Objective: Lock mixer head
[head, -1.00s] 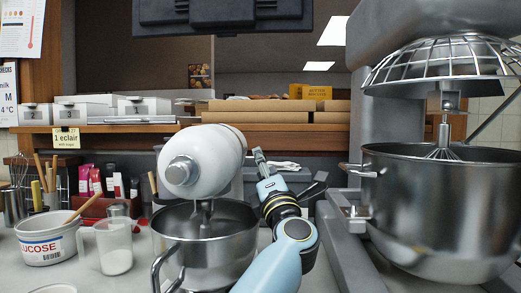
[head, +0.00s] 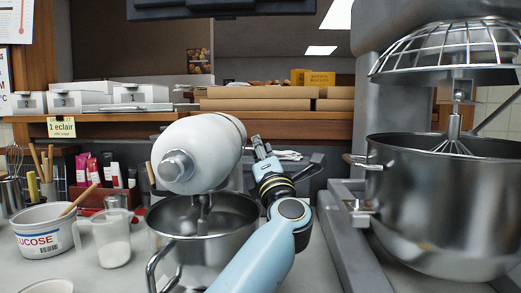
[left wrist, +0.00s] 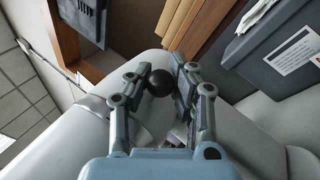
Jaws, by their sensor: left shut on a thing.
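The stand mixer has a white, rounded head (head: 215,145) with a round metal cap on its front. The head is down over a steel bowl (head: 190,250), and its tool reaches into the bowl. My left gripper (head: 262,147) is at the right side of the mixer head in the head view. In the left wrist view, a black ball knob (left wrist: 159,82) is between the fingers of my left gripper (left wrist: 160,88), beside the mixer's white body (left wrist: 75,140). The gripper is shut on the knob. Any lever behind the knob is hidden. My right gripper is not in view.
A large steel mixer bowl (head: 445,205) with a wire guard (head: 450,45) stands at the right. A glucose tub (head: 42,238) and a clear measuring jug (head: 112,240) stand left of the stand mixer. White boxes (head: 82,97) sit on the shelf behind.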

